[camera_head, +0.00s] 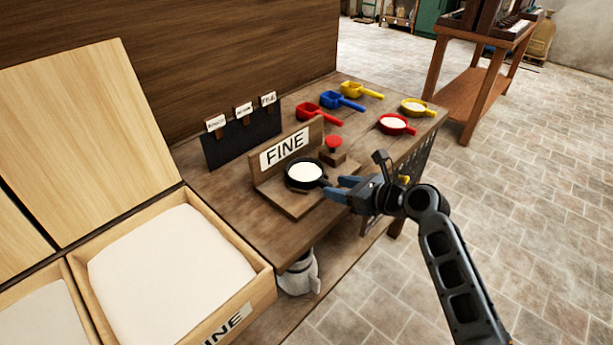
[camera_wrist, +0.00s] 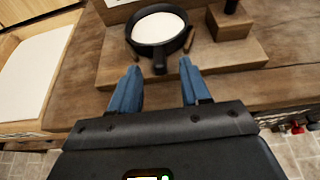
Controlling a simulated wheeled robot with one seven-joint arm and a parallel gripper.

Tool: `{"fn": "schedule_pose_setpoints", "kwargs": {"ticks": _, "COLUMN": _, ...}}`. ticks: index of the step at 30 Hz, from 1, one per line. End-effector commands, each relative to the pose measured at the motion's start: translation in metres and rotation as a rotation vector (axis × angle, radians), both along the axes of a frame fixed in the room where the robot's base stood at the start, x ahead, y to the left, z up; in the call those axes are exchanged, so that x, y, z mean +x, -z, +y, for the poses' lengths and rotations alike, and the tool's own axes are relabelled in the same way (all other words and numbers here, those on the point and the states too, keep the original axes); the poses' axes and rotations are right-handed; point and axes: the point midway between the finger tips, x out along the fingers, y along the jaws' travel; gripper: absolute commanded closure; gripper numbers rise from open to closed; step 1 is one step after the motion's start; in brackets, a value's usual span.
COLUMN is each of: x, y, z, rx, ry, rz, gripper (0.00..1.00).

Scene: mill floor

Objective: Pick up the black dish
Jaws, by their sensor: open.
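The black dish (camera_head: 304,173) is a small round pan with a short handle, holding white powder. It rests on a wooden stand with an upright board labelled "FINE" (camera_head: 285,149). In the wrist view the dish (camera_wrist: 158,46) lies just ahead of my fingertips, its handle pointing back toward me. My gripper (camera_head: 337,189) has blue fingers and is open. In the wrist view my gripper (camera_wrist: 158,82) has the end of the handle about midway between its fingertips. The fingers look apart from the handle; whether they are level with it is hard to tell.
A small wooden block with a red knob (camera_head: 333,148) stands right behind the dish. Red, blue and yellow scoops (camera_head: 342,101) and powder-filled red and yellow dishes (camera_head: 397,124) lie farther back. An open flour bin (camera_head: 260,286) stands at left. Floor at right is clear.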

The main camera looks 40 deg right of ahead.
Motion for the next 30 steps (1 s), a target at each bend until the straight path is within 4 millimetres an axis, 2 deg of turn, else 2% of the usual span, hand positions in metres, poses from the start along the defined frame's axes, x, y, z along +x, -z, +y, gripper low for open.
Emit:
{"fn": "schedule_pose_setpoints", "kwargs": {"ticks": 3, "x": 0.019, "y": 0.003, "z": 0.003, "rx": 0.001, "ry": -0.003, "rz": 0.0, "gripper": 0.53}}
{"fn": "schedule_pose_setpoints", "kwargs": {"ticks": 6, "x": 0.029, "y": 0.008, "z": 0.002, "rx": 0.0, "ry": -0.001, "rz": 0.0, "gripper": 0.53}}
{"fn": "schedule_pose_setpoints", "kwargs": {"ticks": 16, "x": 0.034, "y": 0.011, "z": 0.002, "rx": -0.002, "ry": -0.001, "rz": 0.001, "gripper": 0.54}}
{"fn": "schedule_pose_setpoints", "kwargs": {"ticks": 30, "x": 0.034, "y": 0.011, "z": 0.002, "rx": -0.002, "ry": -0.001, "rz": 0.001, "gripper": 0.99}}
